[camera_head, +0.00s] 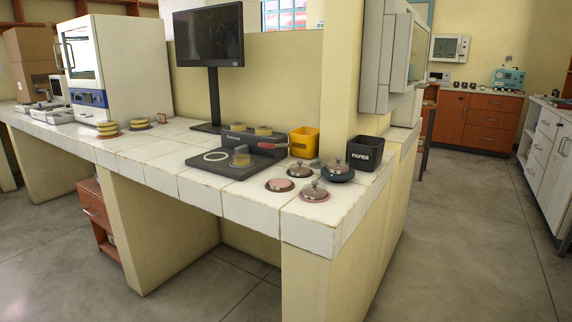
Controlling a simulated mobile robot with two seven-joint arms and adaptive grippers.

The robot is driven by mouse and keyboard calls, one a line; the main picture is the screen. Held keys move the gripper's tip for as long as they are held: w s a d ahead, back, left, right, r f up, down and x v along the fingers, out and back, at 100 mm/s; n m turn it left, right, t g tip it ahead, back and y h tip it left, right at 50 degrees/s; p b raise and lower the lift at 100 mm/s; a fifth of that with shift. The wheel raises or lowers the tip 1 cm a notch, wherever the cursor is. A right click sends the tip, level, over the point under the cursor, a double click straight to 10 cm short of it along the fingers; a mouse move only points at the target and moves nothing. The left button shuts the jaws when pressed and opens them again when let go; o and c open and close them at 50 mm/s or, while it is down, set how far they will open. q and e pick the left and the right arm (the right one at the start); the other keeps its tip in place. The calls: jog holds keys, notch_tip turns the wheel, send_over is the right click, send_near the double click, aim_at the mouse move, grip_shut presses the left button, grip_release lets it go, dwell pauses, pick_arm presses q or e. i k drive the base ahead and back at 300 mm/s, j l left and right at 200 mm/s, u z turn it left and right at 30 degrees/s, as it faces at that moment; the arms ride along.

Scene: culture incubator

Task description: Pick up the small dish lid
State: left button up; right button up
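Several small round lidded dishes or lids stand at the front right corner of the white-tiled bench. A domed grey lid with a knob (313,189) sits on a pink disc nearest the corner. A flatter pinkish-brown one (280,185) lies to its left. A brown one with a pale top (299,170) is behind them, and a larger dark one with a knob (337,171) is to the right. I cannot tell which of these is the small dish lid. Neither of my grippers is in view.
A black device (210,165) with yellowish round pieces stands behind left. A yellow bin (304,142) and a black bin marked PAPER (366,153) stand behind the dishes. A monitor (208,36) and a wall pillar (345,70) rise behind. Floor in front and right is clear.

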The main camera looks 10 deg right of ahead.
aim_at(319, 163)
jog(key=i+l+u, duration=0.25)
jog(key=l+u, duration=0.25)
jog(key=i+l+u, duration=0.1)
jog(key=l+u, duration=0.15)
jog(key=l, duration=0.15)
